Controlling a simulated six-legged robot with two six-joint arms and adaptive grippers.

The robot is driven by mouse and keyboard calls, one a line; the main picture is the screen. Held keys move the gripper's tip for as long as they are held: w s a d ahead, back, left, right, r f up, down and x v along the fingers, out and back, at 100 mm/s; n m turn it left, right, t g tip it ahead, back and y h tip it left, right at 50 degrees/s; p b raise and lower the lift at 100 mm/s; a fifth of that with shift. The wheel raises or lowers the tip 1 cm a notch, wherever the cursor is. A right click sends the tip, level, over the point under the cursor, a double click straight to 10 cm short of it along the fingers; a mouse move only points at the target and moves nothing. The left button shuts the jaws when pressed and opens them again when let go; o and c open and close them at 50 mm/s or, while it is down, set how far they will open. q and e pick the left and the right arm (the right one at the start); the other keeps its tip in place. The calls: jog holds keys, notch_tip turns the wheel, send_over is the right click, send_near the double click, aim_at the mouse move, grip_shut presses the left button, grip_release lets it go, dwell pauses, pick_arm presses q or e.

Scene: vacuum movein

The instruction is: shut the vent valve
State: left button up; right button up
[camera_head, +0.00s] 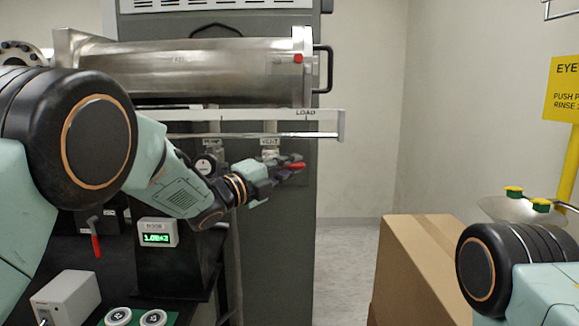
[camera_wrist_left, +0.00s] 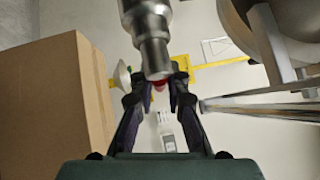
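The vent valve (camera_head: 270,154) is a metal fitting on a vertical pipe under the VENT label. Its red handle (camera_head: 294,166) sticks out sideways to the right. My left gripper (camera_head: 287,167) is at the handle, with dark fingers above and below it. In the left wrist view, the metal valve body (camera_wrist_left: 153,45) hangs in front of the fingers (camera_wrist_left: 160,88) and hides part of them. A bit of the red handle (camera_wrist_left: 160,85) shows between the fingertips, which stand apart; contact is not clear. My right gripper is out of view.
A white rail (camera_head: 245,116) and a steel cylinder (camera_head: 200,72) lie above the valve. A gauge (camera_head: 205,164) stands left of it. A cardboard box (camera_head: 420,262) and a yellow eyewash sign (camera_head: 563,89) are at right. Bare floor (camera_head: 343,262) lies between cabinet and box.

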pick_arm(q)
jog(key=shift+d, duration=0.1)
grip_shut()
jog(key=shift+r, duration=0.1)
jog(key=shift+m, duration=0.3)
jog(key=shift+f+m+g+y+p, duration=0.5)
jog(key=shift+m+g+y, duration=0.2)
jog(key=shift+m+g, duration=0.15)
jog(key=shift+a+f+m+g+y+p, duration=0.2)
jog(key=shift+f+m+g+y+p, duration=0.2)
jog(key=shift+m+y+p, duration=0.25)
jog(key=shift+a+f+m+g+y+p, duration=0.25)
jog(key=shift+f+m+y+p, duration=0.3)
jog(key=shift+p, duration=0.15)
jog(key=o, duration=0.5)
grip_release()
jog(key=shift+w+d+f, duration=0.1)
jog(key=shift+d+f, duration=0.05)
jog(key=shift+o, duration=0.4)
